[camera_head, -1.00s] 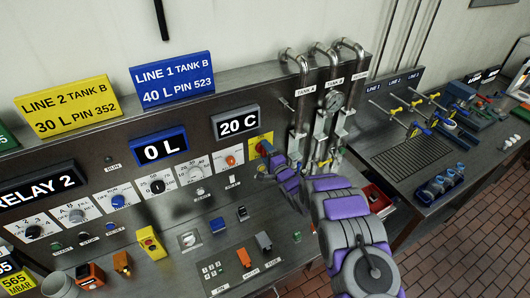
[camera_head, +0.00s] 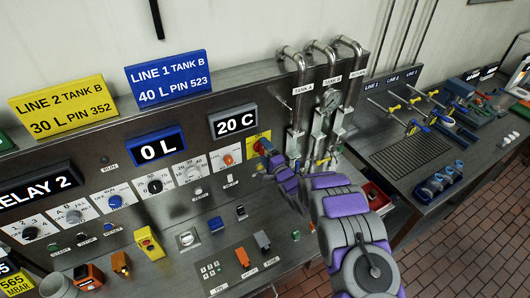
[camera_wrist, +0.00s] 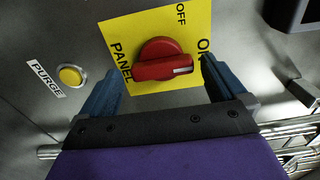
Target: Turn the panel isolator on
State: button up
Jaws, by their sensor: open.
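The panel isolator is a red rotary knob (camera_wrist: 162,60) on a yellow plate (camera_wrist: 128,32) in the wrist view. The plate reads PANEL, OFF and a partly hidden ON. The knob's white mark points right in that view, toward the partly hidden word. In the head view the red knob (camera_head: 264,146) sits on the panel's yellow plate, partly behind my gripper. My gripper (camera_wrist: 158,80) is open, with one blue finger on each side of the knob. Whether the fingers touch it I cannot tell.
A yellow PURGE button (camera_wrist: 71,76) is left of my gripper in the wrist view. Metal pipes with valves (camera_head: 325,105) stand just right of it in the head view. The orange knob (camera_head: 228,159) is close by on the left.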

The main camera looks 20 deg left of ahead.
jog(key=b+v, duration=0.2)
jog(key=v, duration=1.5)
jog(key=shift+w, duration=0.15)
jog(key=shift+d, duration=0.1)
